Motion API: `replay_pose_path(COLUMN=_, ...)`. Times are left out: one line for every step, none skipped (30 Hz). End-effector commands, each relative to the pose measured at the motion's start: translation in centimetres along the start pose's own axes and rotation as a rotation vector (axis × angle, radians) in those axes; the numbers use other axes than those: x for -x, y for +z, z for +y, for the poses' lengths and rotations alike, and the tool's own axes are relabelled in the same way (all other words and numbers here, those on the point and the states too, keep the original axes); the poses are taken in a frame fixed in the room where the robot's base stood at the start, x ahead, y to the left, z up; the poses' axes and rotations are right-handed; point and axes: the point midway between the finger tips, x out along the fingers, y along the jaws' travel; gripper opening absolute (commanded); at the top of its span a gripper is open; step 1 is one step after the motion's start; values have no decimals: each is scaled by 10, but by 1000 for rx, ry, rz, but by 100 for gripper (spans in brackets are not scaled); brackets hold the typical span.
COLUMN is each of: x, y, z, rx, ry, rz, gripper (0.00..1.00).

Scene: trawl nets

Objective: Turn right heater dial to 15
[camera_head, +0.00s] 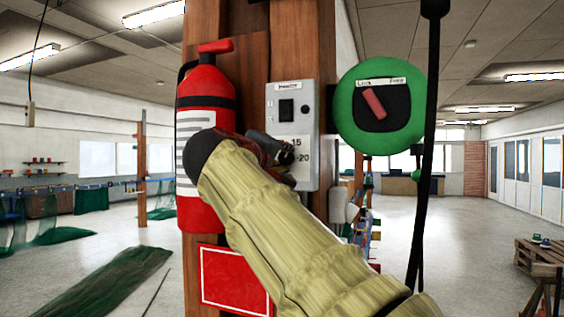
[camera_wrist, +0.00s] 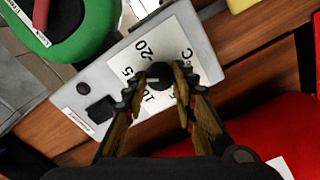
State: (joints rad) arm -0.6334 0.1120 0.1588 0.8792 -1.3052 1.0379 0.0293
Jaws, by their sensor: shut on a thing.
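The heater panel is a grey box (camera_head: 312,94) on the wooden post, with a black switch (camera_head: 286,109) and a white number scale. In the wrist view its dial (camera_wrist: 159,73) is a round black knob in the middle of the scale (camera_wrist: 172,42). 20, 10 and °C can be read around it; other marks are partly covered. My gripper (camera_wrist: 157,86) has one finger on each side of the dial and is shut on it. In the head view my gripper (camera_head: 283,156) covers the dial. The dial's pointer cannot be made out.
A red fire extinguisher (camera_head: 206,100) hangs close left of the panel. A green round switch (camera_head: 348,125) with a red handle is to the right, with a black cable (camera_head: 427,120) beside it. A red sign (camera_head: 230,278) is below. A pallet (camera_head: 540,251) stands far right.

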Motion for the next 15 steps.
replay_pose_path(x=-1, y=1, z=-5, rx=1, ry=-5, rz=-5, gripper=2)
replay_pose_path(x=-1, y=1, z=-5, rx=0, ry=-5, rz=-5, gripper=2)
replay_pose_path(x=-1, y=1, z=-5, rx=0, ry=-5, rz=-5, gripper=2)
replay_pose_path(x=-1, y=1, z=-5, rx=0, ry=-5, rz=-5, gripper=2)
replay_pose_path(x=-1, y=1, z=-5, rx=0, ry=-5, rz=-5, gripper=2)
replay_pose_path(x=-1, y=1, z=-5, rx=0, ry=-5, rz=-5, gripper=2)
replay_pose_path(x=-1, y=1, z=-5, rx=1, ry=-5, rz=-5, gripper=2)
replay_pose_path(x=-1, y=1, z=-5, rx=1, ry=-5, rz=-6, gripper=2)
replay_pose_path(x=-1, y=1, z=-5, rx=1, ry=-5, rz=-6, gripper=2)
replay_pose_path(x=-1, y=1, z=-5, rx=1, ry=-5, rz=-6, gripper=2)
replay_pose_path(x=-1, y=1, z=-5, rx=1, ry=-5, rz=-6, gripper=2)
replay_pose_path(x=-1, y=1, z=-5, rx=2, ry=-5, rz=-6, gripper=29)
replay_pose_path(x=-1, y=1, z=-5, rx=2, ry=-5, rz=-6, gripper=31)
replay_pose_path(x=-1, y=1, z=-5, rx=1, ry=-5, rz=-5, gripper=33)
replay_pose_path(x=-1, y=1, z=-4, rx=1, ry=-5, rz=-5, gripper=35)
